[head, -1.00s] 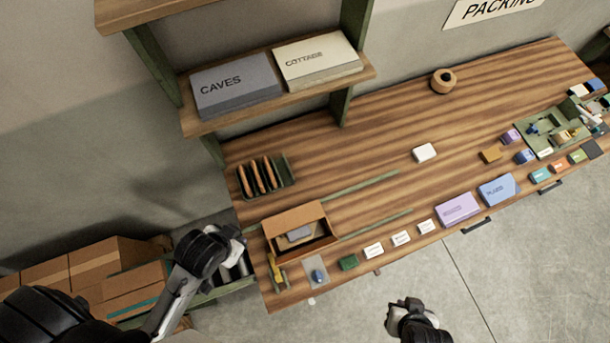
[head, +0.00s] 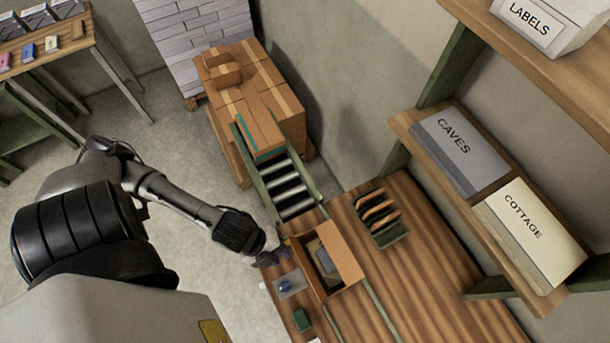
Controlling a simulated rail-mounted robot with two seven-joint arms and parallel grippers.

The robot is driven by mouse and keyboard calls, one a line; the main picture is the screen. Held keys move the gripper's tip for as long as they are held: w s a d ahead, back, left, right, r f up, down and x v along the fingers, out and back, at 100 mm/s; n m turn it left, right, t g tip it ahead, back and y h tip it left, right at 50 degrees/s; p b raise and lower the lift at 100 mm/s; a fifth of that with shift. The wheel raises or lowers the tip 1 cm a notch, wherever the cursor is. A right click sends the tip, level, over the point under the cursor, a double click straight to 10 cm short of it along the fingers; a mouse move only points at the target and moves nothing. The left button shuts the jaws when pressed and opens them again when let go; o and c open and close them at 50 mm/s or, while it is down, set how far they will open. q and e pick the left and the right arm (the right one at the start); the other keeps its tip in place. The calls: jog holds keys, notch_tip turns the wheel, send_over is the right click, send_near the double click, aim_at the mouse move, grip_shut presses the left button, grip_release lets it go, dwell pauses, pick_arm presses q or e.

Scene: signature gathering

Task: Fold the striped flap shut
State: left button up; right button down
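An open brown cardboard box (head: 310,268) sits on the wooden bench, with a grey item (head: 325,260) inside. A plain-looking orange-brown panel (head: 343,252) stands up along its right side. No stripes can be made out, so I cannot tell which part is the striped flap. My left gripper (head: 270,246) is at the bench's edge, just left of the box's upper end. It looks apart from the box, but its fingers are small and partly merged with the background. Whether it is open is unclear. My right gripper is out of view.
A green rack of brown pieces (head: 380,215) stands right of the box. A clear tray with a blue item (head: 290,285) and a green block (head: 301,320) lie to its left and below. A roller conveyor (head: 287,185) leads to stacked cartons (head: 255,85). Shelves (head: 490,190) overhang at right.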

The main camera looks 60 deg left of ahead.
aim_at(305, 268)
pick_arm(q)
jog(key=p+x, duration=0.1)
jog(key=x, duration=1.2)
jog(key=shift+f, duration=0.35)
grip_shut()
